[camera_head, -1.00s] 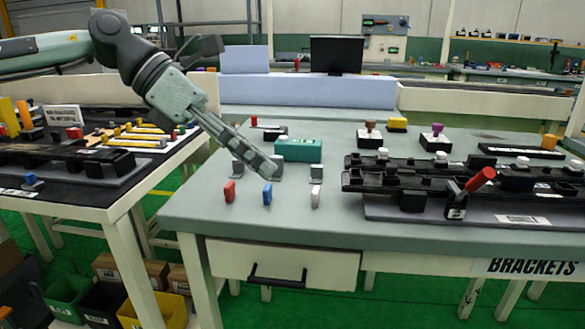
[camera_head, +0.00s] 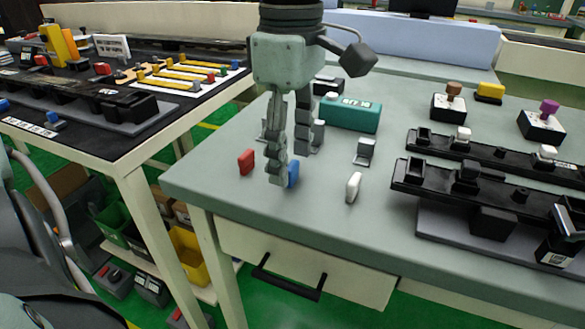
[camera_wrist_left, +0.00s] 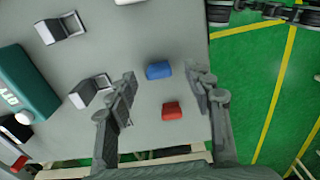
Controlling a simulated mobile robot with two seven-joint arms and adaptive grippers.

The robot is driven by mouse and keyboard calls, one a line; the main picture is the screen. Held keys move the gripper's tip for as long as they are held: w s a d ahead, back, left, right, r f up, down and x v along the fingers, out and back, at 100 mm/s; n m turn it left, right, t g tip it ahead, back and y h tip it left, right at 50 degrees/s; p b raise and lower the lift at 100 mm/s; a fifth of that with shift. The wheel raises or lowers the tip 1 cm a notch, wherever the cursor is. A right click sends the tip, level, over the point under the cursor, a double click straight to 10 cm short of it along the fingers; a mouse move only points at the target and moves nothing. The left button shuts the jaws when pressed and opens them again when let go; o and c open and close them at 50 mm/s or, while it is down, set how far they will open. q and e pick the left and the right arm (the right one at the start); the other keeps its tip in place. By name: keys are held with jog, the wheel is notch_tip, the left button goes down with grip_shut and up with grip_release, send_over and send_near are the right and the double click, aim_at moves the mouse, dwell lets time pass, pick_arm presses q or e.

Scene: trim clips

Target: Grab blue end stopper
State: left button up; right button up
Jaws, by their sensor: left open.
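The blue end stopper (camera_head: 293,174) stands on the grey-green table near its front edge, partly hidden behind a finger of my left gripper (camera_head: 290,166). In the left wrist view the blue stopper (camera_wrist_left: 159,70) lies ahead of and between the fingertips of the open left gripper (camera_wrist_left: 164,82), with nothing held. The red stopper (camera_head: 246,161) stands to the left of the blue one; it also shows between the fingers in the left wrist view (camera_wrist_left: 172,111). The white stopper (camera_head: 353,187) stands to the right. My right gripper is not in view.
Small metal brackets (camera_head: 365,151) stand behind the stoppers. A teal box (camera_head: 350,114) lies behind the gripper. Black rail fixtures (camera_head: 480,187) fill the table's right side. The table's front strip is clear, with a drawer handle (camera_head: 287,283) below its edge.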

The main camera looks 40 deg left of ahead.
pick_arm(q)
jog(key=shift+f, duration=0.95)
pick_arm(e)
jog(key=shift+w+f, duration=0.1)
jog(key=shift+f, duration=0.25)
pick_arm(q)
jog(key=shift+c, duration=0.2)
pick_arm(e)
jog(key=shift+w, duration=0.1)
pick_arm(q)
jog(key=c, duration=0.8)
jog(key=shift+c, duration=0.2)
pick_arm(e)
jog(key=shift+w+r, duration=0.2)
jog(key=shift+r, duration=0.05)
pick_arm(q)
jog(key=shift+r, duration=0.15)
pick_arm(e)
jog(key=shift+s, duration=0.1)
